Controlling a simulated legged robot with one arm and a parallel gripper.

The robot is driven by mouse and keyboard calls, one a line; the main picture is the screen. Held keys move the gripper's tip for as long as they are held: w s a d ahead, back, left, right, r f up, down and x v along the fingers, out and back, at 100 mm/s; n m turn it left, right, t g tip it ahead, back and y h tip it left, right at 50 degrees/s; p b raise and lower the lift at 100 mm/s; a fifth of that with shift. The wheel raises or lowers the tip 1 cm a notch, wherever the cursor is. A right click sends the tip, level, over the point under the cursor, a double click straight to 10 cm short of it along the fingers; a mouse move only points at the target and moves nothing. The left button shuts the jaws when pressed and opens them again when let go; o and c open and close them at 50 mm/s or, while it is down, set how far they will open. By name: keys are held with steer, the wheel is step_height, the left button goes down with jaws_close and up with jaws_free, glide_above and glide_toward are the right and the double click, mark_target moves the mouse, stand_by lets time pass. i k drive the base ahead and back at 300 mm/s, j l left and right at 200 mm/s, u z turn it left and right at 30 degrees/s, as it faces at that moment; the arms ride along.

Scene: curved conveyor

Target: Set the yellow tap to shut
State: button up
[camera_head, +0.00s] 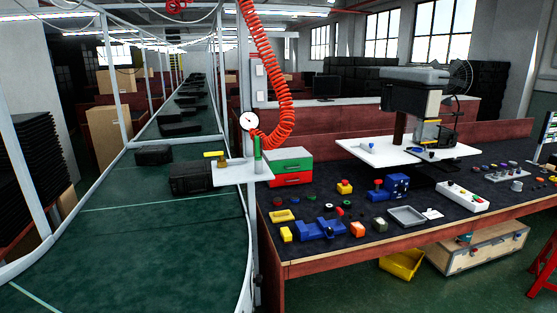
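The yellow tap (215,155) stands on a small white shelf (240,176) left of centre, beside the conveyor. Its yellow handle lies roughly level, across a short upright stem. It is too small in the picture to tell whether this position is open or shut. My gripper is not in view, and nothing touches the tap.
A green cylinder (257,150) stands on the shelf near a red coiled hose (283,110) and round gauge (249,121). Black cases (190,177) lie on the green conveyor (130,235). The dark workbench (330,268) at right holds many small parts and a machine (408,98).

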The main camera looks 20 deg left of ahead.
mark_target(220, 154)
steer(key=i+j+u, duration=0.2)
steer(key=i+u, duration=0.65)
steer(key=i+l+u, duration=0.1)
steer(key=i+u, duration=0.3)
steer(key=i, duration=0.2)
steer(key=i+l+u, duration=0.4)
steer(key=i+j, duration=0.05)
steer(key=j, duration=0.05)
